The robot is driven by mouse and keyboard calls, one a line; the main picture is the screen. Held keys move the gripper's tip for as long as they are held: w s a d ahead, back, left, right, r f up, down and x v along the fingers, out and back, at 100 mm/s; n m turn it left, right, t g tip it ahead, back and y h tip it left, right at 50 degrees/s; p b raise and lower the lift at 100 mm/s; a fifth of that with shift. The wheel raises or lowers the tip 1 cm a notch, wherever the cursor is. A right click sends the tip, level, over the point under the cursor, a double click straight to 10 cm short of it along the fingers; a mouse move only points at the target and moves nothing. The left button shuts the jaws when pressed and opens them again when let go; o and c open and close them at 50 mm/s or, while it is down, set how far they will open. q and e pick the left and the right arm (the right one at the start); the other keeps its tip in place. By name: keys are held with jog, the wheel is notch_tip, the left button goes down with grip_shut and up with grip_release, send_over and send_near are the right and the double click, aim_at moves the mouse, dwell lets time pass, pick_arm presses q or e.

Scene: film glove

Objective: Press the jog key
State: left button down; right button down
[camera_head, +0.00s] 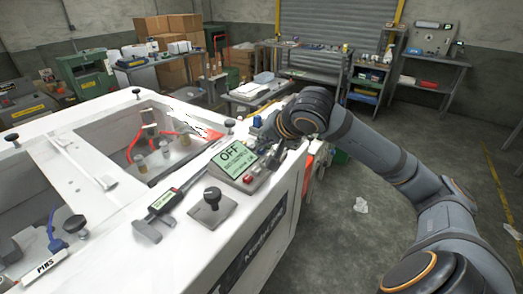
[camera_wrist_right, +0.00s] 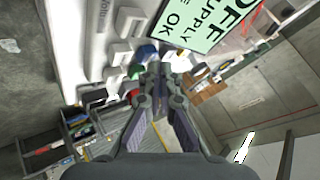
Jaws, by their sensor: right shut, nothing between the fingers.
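A green display (camera_head: 234,158) reading "OFF" stands on the white machine's right rim. It also shows in the right wrist view (camera_wrist_right: 205,25), reading "OFF SUPPLY OK". A red key (camera_head: 248,179) sits at its front edge. I cannot read a jog label on any key. My right gripper (camera_head: 268,136) is just behind the display, partly hidden by its own arm. In the wrist view the right gripper (camera_wrist_right: 163,75) has its fingertips together and empty, close to a blue part (camera_wrist_right: 146,50). Whether they touch it I cannot tell. My left gripper is not in view.
The white machine (camera_head: 100,250) has open wells with red cables. A black knob (camera_head: 212,196) and a caliper-like gauge (camera_head: 165,200) lie in front of the display. A workbench (camera_head: 315,75) and shelves stand behind.

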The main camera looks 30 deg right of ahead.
aim_at(263, 151)
jog(key=shift+f+b, duration=0.45)
dwell(0.4)
jog(key=shift+r, duration=0.1)
jog(key=shift+r+p, duration=0.8)
jog(key=shift+p, duration=0.1)
notch_tip(263, 151, up, 5)
jog(key=p, duration=0.5)
jog(key=shift+r, duration=0.1)
